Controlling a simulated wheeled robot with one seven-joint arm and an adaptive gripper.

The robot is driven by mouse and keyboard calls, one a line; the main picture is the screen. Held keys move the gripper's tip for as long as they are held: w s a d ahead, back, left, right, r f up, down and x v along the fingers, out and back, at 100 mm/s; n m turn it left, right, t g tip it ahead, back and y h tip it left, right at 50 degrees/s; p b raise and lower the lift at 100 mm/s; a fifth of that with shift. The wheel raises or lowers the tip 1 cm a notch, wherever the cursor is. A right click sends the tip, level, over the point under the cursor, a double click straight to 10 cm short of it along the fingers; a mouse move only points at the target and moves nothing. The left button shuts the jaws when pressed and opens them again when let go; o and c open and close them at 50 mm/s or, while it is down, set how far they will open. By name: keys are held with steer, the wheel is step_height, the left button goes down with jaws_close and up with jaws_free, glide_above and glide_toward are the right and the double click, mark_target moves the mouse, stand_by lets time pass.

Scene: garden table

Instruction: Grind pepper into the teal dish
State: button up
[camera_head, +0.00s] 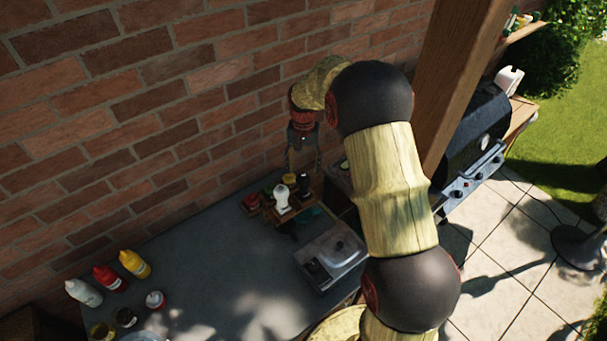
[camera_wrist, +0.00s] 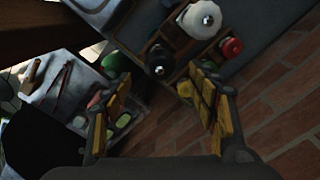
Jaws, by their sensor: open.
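A dark mill (camera_head: 303,184) stands in a small wooden caddy (camera_head: 283,216) near the brick wall. In the wrist view the black mill (camera_wrist: 159,58) shows from above with a shiny knob on top. A white mill or shaker (camera_head: 282,198) stands beside it, also seen in the wrist view (camera_wrist: 203,20). My gripper (camera_head: 304,168) is open and empty, pointing down above the caddy. In the wrist view its fingers (camera_wrist: 160,82) are spread, with the black mill ahead between their tips.
Red (camera_wrist: 231,47) and yellow (camera_wrist: 185,89) items sit near the mills. A clear-lidded container (camera_head: 336,252) stands in front of the caddy. Red (camera_head: 110,279) and yellow (camera_head: 134,263) bottles stand at left. The middle tabletop is bare. A wooden post (camera_head: 455,80) and grill (camera_head: 478,135) are right.

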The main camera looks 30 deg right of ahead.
mark_target(303, 176)
steer(key=shift+f+p, duration=0.45)
steer(key=shift+f, duration=2.65)
steer(key=shift+c, duration=1.1)
steer(key=c, duration=1)
steer(key=shift+o, duration=0.2)
steer(key=shift+m, duration=0.3)
